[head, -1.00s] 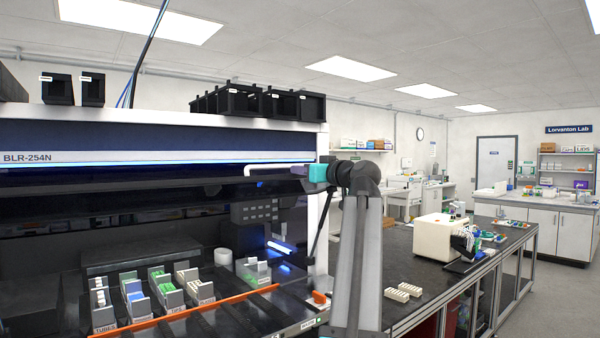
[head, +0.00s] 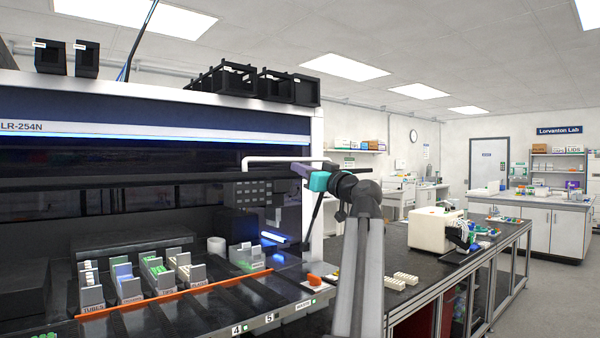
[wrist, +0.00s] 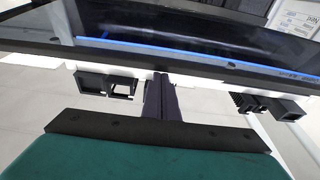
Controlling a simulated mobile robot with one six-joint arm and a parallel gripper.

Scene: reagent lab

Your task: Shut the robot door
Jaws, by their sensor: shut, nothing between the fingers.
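The robot door is the dark glass front panel (head: 100,158) of the blue-and-white liquid-handling machine. It stands part-way down, with the deck showing in the gap below. Its white bar handle (head: 270,159) runs along the lower right of the panel. My gripper (head: 299,169) is shut and empty, its dark fingers at the right part of the handle. I cannot tell whether they touch it. In the wrist view, my closed fingers (wrist: 160,97) point toward the machine's dark front with its blue light strip; the handle cannot be made out there.
Racks with coloured tubes (head: 128,284) stand on the deck behind an orange strip (head: 170,303). Black bins (head: 225,80) sit on the machine's top. To the right, a dark bench (head: 405,265) carries a white box (head: 432,230) and small white racks.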

